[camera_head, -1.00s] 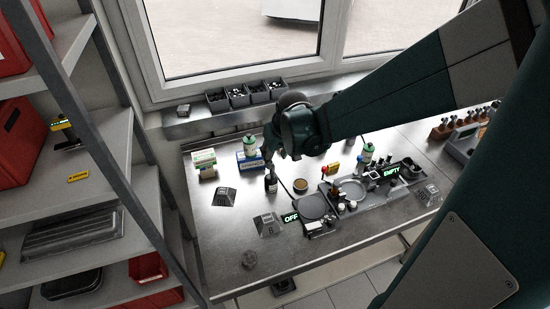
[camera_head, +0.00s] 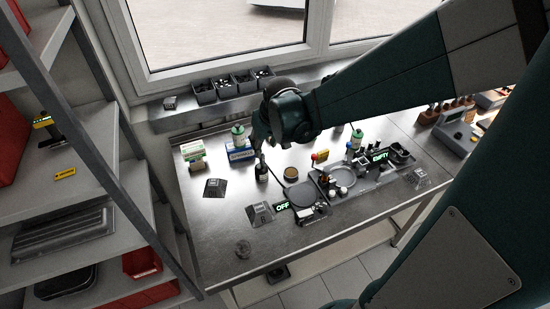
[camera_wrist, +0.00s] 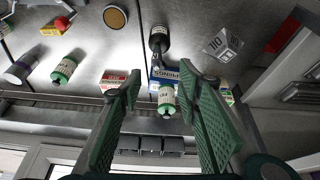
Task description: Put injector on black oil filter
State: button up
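My gripper is open and empty in the wrist view (camera_wrist: 163,88), its two green fingers spread with clear space between them. Nothing in view can be surely told as the injector or the black oil filter. A black bottle-like cylinder (camera_wrist: 158,40) with a pale label lies past the fingertips, and stands on the bench in the head view (camera_head: 262,168). A green-and-white bottle (camera_wrist: 166,100) shows between the fingers, by a blue-and-white box (camera_wrist: 163,74).
The metal bench (camera_head: 225,230) also holds a tan disc (camera_head: 291,172), grey wedge blocks (camera_head: 214,188) and a tray with round plates (camera_head: 345,182). An OFF sign (camera_head: 283,207) and an EMPTY sign (camera_head: 380,157) glow. Small bins (camera_head: 240,84) line the sill. The front left is mostly clear.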

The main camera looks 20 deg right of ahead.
jog(key=s+a+r+t, duration=0.1)
jog(key=s+a+r, duration=0.1)
jog(key=s+r, duration=0.4)
jog(key=s+a+r+t, duration=0.1)
jog(key=s+r, duration=0.5)
jog(key=s, duration=0.9)
jog(key=shift+s+a+m+t, duration=0.25)
jog(key=shift+a+m+t, duration=0.05)
jog(key=shift+a+m, duration=0.15)
